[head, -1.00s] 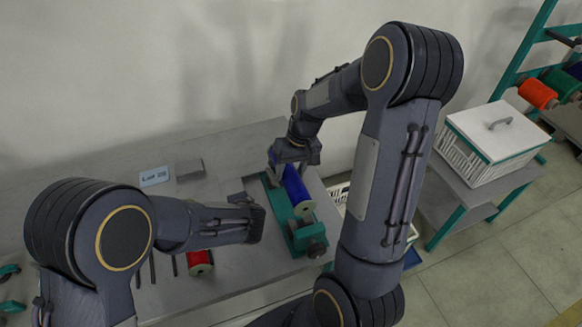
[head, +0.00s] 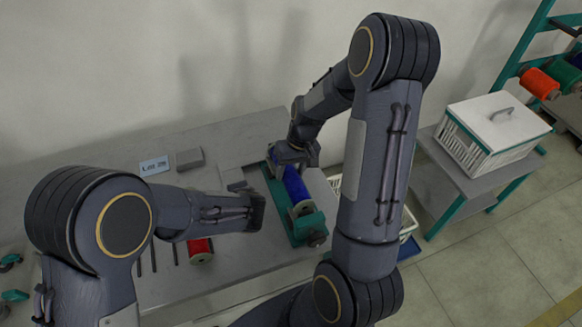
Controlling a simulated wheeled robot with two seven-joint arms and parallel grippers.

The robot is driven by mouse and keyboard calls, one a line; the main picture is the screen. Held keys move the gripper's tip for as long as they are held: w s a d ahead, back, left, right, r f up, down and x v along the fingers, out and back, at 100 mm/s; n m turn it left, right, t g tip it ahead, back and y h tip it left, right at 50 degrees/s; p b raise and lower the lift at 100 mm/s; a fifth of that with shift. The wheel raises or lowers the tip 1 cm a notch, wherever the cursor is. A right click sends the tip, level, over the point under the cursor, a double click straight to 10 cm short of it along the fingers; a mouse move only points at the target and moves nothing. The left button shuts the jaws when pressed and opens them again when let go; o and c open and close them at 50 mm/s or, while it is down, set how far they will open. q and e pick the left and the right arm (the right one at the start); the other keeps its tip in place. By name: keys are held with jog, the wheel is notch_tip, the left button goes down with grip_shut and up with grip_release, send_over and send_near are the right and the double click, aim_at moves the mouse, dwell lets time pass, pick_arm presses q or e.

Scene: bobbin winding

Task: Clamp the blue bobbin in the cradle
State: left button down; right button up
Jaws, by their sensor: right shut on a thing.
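The blue bobbin (head: 294,184) lies lengthwise in the green cradle (head: 274,197) on the grey bench. Its near pale flange is close to the cradle's near end block (head: 308,226); I cannot tell whether they touch. My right gripper (head: 283,162) is shut on the far end of the bobbin, reaching in from above; its fingertips are mostly hidden. My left gripper (head: 257,211) hovers left of the cradle, apart from the bobbin. Its fingers are hidden from this angle, so its opening does not show.
A red bobbin (head: 199,246) lies on the bench under my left arm, beside dark rods. A label card (head: 154,166) and a grey block (head: 190,159) are at the back. A lidded white basket (head: 494,134) stands on a side table at the right.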

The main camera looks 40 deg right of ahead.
pick_arm(q)
jog(key=shift+w, duration=0.1)
pick_arm(e)
jog(key=shift+f, duration=0.1)
jog(key=shift+d+x, duration=0.25)
jog(key=shift+x, duration=1)
pick_arm(q)
jog(key=shift+r, duration=0.1)
pick_arm(e)
jog(key=o, duration=1.2)
jog(key=shift+s+f, duration=0.1)
jog(key=shift+s, duration=0.05)
